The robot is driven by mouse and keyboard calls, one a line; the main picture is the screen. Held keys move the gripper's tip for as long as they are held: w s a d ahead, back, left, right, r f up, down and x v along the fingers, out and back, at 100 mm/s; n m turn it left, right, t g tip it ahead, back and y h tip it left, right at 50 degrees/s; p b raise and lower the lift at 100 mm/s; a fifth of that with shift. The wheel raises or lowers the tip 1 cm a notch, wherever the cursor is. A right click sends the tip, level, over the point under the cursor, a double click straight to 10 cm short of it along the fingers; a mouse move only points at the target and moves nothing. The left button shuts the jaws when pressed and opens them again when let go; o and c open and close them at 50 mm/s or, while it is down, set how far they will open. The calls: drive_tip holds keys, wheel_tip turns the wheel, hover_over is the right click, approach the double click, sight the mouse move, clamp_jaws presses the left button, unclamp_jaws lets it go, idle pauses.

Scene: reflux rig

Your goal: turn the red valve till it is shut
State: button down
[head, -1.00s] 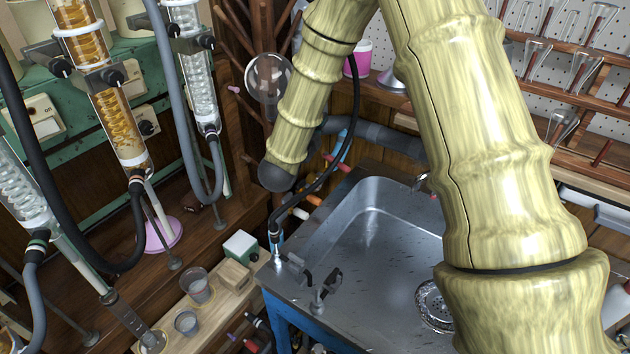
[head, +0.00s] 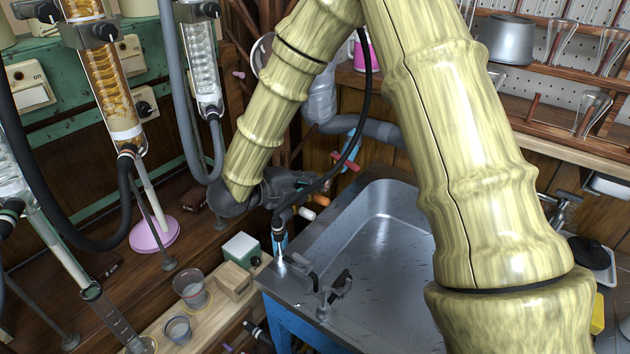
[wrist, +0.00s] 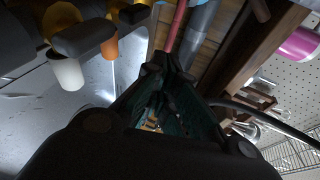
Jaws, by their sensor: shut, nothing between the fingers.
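The red valve handle (head: 345,161) shows in the head view behind the sink's back left corner, beside a blue pipe part and a black hose. In the wrist view my gripper (wrist: 160,72) is shut and empty. A red bar (wrist: 178,25) lies just beyond its fingertips there, beside a grey pipe; I cannot tell whether they touch. The valve's body is mostly hidden, and its turn position cannot be read.
Orange (head: 319,199) and white (head: 305,213) handles sit just below my gripper. The black hose (head: 352,140) arcs close by. The metal sink (head: 385,235) is to the right. Glass columns with hoses and a wooden rack (head: 216,318) with beakers are at the left.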

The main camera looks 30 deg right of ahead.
approach(352, 170)
drive_tip(key=s+x, duration=0.1)
drive_tip(key=x, duration=0.4)
drive_tip(key=shift+w+d+f, duration=0.2)
drive_tip(key=shift+w+d, duration=0.3)
drive_tip(key=shift+d, duration=0.35)
drive_tip(key=shift+w+a, duration=0.1)
